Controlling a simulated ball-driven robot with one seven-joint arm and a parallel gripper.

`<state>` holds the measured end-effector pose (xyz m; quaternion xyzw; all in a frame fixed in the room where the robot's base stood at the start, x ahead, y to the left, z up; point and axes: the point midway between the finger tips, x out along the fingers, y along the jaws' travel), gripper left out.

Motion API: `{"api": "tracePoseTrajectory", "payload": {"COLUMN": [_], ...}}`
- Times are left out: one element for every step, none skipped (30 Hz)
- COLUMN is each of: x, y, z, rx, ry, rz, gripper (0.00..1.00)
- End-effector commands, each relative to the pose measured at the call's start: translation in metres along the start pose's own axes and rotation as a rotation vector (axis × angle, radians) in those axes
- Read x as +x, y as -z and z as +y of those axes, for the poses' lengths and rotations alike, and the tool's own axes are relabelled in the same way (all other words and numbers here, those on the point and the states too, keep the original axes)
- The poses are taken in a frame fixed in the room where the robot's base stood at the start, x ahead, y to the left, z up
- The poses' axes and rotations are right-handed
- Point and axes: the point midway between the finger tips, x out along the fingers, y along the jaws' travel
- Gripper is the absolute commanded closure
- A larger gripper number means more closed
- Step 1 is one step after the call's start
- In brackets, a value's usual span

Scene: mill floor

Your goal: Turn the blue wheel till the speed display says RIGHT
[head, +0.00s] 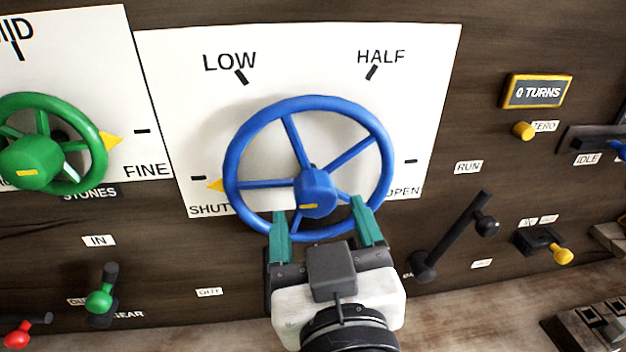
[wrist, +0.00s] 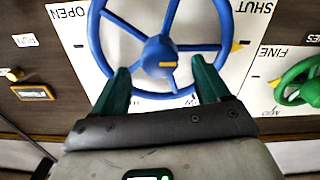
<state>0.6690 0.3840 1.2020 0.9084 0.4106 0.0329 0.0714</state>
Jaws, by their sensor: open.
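The blue wheel (head: 376,125) is mounted on a white dial plate marked LOW, HALF, OPEN and SHUT. Its yellow pointer (head: 215,185) sits at the left, just above SHUT. My gripper (head: 319,205) is open, its green fingers spread apart at the wheel's lower part below the hub. The fingers overlap the lower rim in the head view; I cannot tell whether they touch it. In the wrist view the wheel (wrist: 92,45) lies beyond the open fingers, with nothing held between them. A display (head: 538,92) at the upper right reads 0 TURNS. I see no display marked speed.
A green wheel (head: 98,150) stands left of the blue one. A black lever (head: 456,235) is close to the right of my gripper. A yellow knob (head: 523,131) is under the display. Green (head: 99,301) and red (head: 17,338) handles sit lower left.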

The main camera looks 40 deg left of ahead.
Motion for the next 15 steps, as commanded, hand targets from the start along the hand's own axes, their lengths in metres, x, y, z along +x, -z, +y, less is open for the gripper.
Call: {"api": "tracePoseTrajectory", "payload": {"x": [0.010, 0.016, 0.023, 0.029, 0.034, 0.040, 0.044, 0.049, 0.054, 0.057, 0.060, 0.063, 0.065, 0.067, 0.068], "y": [0.002, 0.002, 0.001, 0.002, 0.002, 0.001, 0.001, 0.001, 0.001, 0.001, 0.000, 0.001, 0.001, 0.000, 0.000], "z": [0.000, 0.000, 0.000, 0.000, 0.000, 0.000, 0.000, -0.001, -0.001, 0.000, 0.000, 0.000, 0.000, 0.000, 0.000], "rx": [0.002, 0.003, 0.003, 0.002, 0.002, 0.002, 0.003, 0.003, 0.002, 0.001, 0.001, 0.002, 0.002, 0.002, 0.001], "ry": [0.001, 0.000, 0.001, 0.001, 0.000, 0.001, 0.002, 0.002, 0.002, 0.001, 0.001, 0.000, 0.000, 0.001, 0.001], "rz": [-0.002, -0.001, -0.003, -0.002, -0.002, -0.003, -0.002, -0.001, -0.001, -0.002, -0.003, -0.001, -0.001, -0.001, -0.002], "gripper": [0.24, 0.24, 0.24, 0.24, 0.24, 0.24, 0.24, 0.24, 0.24, 0.24, 0.24, 0.24, 0.24, 0.24, 0.24]}}
